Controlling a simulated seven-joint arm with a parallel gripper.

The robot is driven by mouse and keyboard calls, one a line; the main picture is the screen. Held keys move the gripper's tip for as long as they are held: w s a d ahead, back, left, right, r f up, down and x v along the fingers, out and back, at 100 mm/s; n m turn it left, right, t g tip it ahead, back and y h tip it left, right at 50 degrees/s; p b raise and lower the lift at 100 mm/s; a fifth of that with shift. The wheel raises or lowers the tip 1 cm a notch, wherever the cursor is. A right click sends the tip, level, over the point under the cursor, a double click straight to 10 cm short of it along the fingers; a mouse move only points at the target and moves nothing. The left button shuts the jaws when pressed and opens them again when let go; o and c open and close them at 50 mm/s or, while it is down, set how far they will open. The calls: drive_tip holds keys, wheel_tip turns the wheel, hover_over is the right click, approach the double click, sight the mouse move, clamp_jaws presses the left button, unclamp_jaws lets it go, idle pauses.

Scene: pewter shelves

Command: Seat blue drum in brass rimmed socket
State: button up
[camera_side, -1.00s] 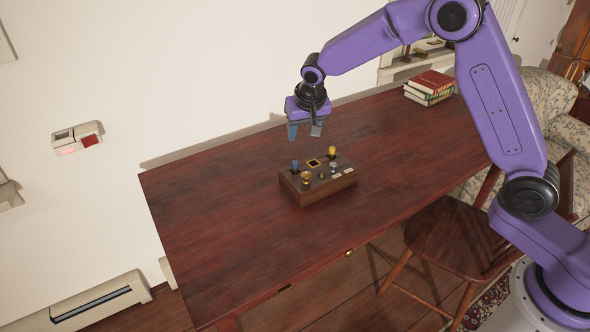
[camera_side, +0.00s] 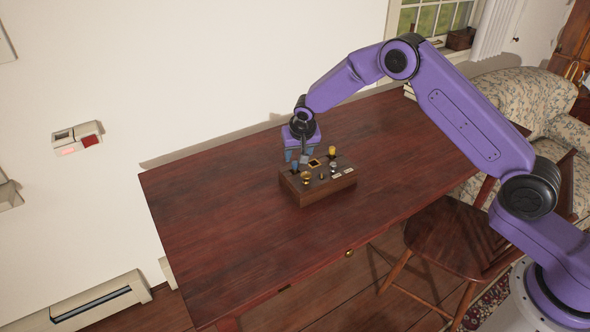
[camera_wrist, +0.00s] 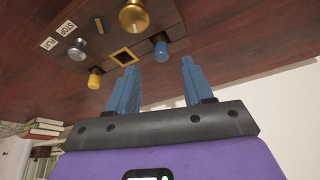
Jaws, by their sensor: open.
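The blue drum (camera_side: 295,167) stands upright at the back left of a wooden control box in the side view. It shows just beyond the fingertips in the wrist view (camera_wrist: 161,50). The square brass rimmed socket (camera_side: 314,163) is beside it on the box top; its dark opening looks empty in the wrist view (camera_wrist: 125,57). My gripper (camera_side: 297,159) is open, pointing down just above the blue drum. In the wrist view its two blue fingers (camera_wrist: 159,68) are spread, with the drum lined up between their tips. I cannot tell whether they touch it.
The box (camera_side: 325,190) also carries a yellow drum (camera_side: 332,151), a brass knob (camera_side: 306,176), a silver knob (camera_wrist: 76,48) and STOP and PLAY labels. The table (camera_side: 220,220) around it is clear. Books (camera_wrist: 44,128) lie farther off.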

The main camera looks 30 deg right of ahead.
sight(295, 162)
drive_tip(key=shift+x, duration=2.8)
drive_tip(key=shift+a, duration=0.1)
drive_tip(key=shift+c, duration=0.3)
clamp_jaws()
